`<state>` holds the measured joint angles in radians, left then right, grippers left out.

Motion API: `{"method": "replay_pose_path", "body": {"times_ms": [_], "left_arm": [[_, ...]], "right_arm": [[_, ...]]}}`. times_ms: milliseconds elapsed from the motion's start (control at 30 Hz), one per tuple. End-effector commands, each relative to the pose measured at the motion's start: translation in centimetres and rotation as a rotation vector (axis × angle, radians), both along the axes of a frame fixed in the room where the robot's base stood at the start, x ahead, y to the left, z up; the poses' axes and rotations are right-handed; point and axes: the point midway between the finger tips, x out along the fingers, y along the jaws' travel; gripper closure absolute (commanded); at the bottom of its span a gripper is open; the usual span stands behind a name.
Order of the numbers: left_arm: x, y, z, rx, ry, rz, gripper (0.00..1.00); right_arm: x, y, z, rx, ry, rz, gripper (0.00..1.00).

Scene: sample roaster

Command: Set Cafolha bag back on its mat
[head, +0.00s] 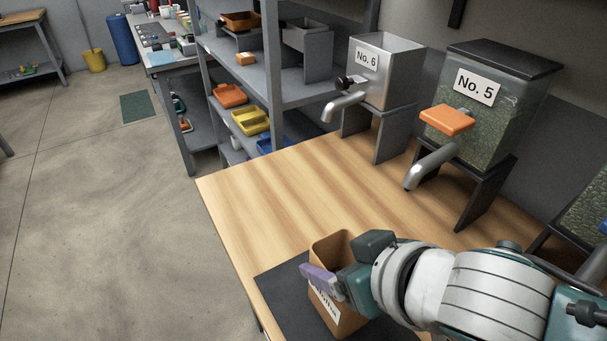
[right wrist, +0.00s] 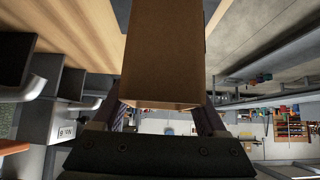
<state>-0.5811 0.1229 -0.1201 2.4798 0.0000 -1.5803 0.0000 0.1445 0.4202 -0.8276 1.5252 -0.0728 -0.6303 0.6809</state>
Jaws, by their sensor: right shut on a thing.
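The brown bag (head: 347,320) is upright and open at the top, with a white label on its front that the gripper partly covers. My right gripper (head: 332,278) is shut on the bag, with a purple finger across its label side. The bag stands over the dark mat (head: 282,288) at the near edge of the wooden table. I cannot tell whether its bottom touches the mat. In the right wrist view the bag (right wrist: 163,55) fills the middle between the fingers. My left gripper is not in view.
The wooden table (head: 270,195) is clear behind the mat. Dispenser No. 6 (head: 388,80) and dispenser No. 5 (head: 510,120), with an orange handle, stand along the back with spouts over the table. A grey shelf (head: 270,92) with coloured trays stands beyond the table.

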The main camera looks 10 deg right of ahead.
Motion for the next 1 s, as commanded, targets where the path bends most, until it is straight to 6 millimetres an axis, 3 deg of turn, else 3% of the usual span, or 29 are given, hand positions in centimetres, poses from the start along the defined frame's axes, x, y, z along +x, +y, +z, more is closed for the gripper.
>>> {"method": "replay_pose_path", "body": {"times_ms": [33, 167, 567, 600, 800, 1000], "left_arm": [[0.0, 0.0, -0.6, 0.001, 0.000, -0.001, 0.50], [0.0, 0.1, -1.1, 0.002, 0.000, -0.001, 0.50], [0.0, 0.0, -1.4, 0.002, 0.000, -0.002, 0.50], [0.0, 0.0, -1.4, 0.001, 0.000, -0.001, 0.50], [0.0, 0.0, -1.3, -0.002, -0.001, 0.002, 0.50], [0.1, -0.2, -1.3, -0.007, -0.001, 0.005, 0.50]], "right_arm": [[0.0, 0.0, -1.2, 0.000, 0.002, -0.001, 1.00], [0.0, 0.0, -2.8, 0.000, 0.001, 0.000, 1.00], [0.0, 0.0, -3.3, 0.000, 0.000, 0.000, 1.00], [0.0, 0.0, -3.4, 0.000, 0.001, 0.000, 0.24], [0.0, 0.0, -3.3, 0.000, 0.001, 0.000, 0.02], [0.0, 0.0, -3.3, 0.000, 0.001, 0.000, 0.00]]}}
